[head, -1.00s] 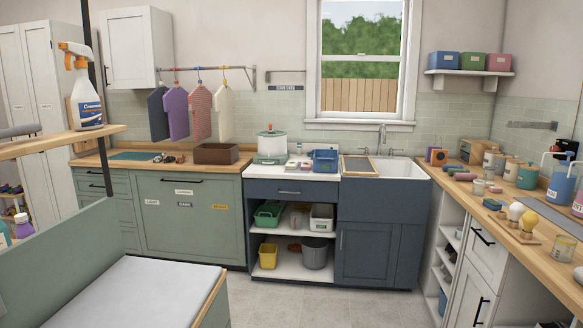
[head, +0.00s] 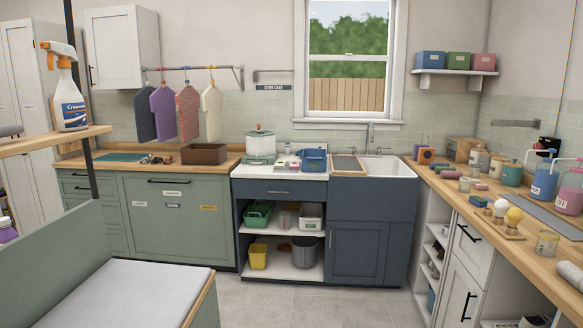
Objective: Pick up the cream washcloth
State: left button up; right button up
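I cannot make out a cream washcloth for certain in the head view. A cream garment (head: 211,112) hangs at the right end of the wall rail, beside a red patterned one, a purple one and a dark one. Small items (head: 283,164) lie on the white worktop between the white-and-green pot (head: 261,146) and the blue basket (head: 313,160), too small to tell apart. Neither of my grippers is in view.
A green bench with a pale top (head: 140,289) stands at the lower left, below a wooden shelf with a spray bottle (head: 68,95). A wooden counter (head: 470,199) with jars and bottles runs along the right. The grey floor (head: 300,300) between is clear.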

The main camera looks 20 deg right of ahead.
aim_at(279, 164)
jog(key=i+l+z, duration=0.25)
jog(key=i+l, duration=0.25)
jog(key=i+l+z, duration=0.55)
jog(key=i, duration=0.5)
jog(key=i+u, duration=0.2)
jog(key=i, duration=0.3)
jog(key=i+l+u, duration=0.15)
jog(key=i, duration=0.35)
jog(key=i+u, duration=0.2)
jog(key=i, duration=0.25)
jog(key=i+l+u, duration=0.15)
jog(key=i+l, duration=0.15)
jog(key=i, duration=0.2)
jog(key=i+j+u, duration=0.25)
jog(key=i, duration=0.3)
jog(key=i+j+u, duration=0.3)
jog(key=i, duration=0.25)
jog(key=l, duration=0.1)
